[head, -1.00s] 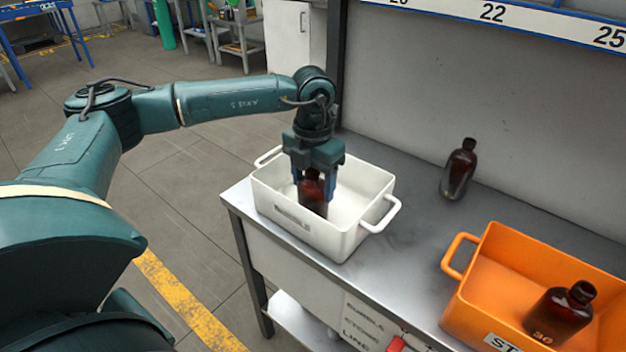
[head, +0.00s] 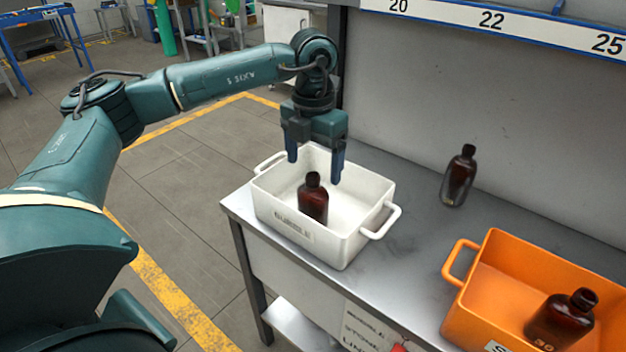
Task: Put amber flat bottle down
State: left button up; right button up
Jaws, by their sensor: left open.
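An amber flat bottle (head: 313,203) with a dark cap stands upright inside the white crate (head: 345,249), near its left front part. My left gripper (head: 315,168) is open and empty above the crate, its fingers over the bottle and apart from it. My right gripper does not show in the head view.
Another amber bottle (head: 459,178) stands on the metal bench (head: 408,246) behind and to the right of the white crate. An orange crate (head: 479,310) at the right holds a dark bottle (head: 561,320). Bare bench lies between the two crates. A grey back panel (head: 480,105) rises behind the bench.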

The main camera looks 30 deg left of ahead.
pick_arm(q)
notch_tip(320, 180, up, 5)
jog(key=shift+r, duration=0.2)
dwell(0.6)
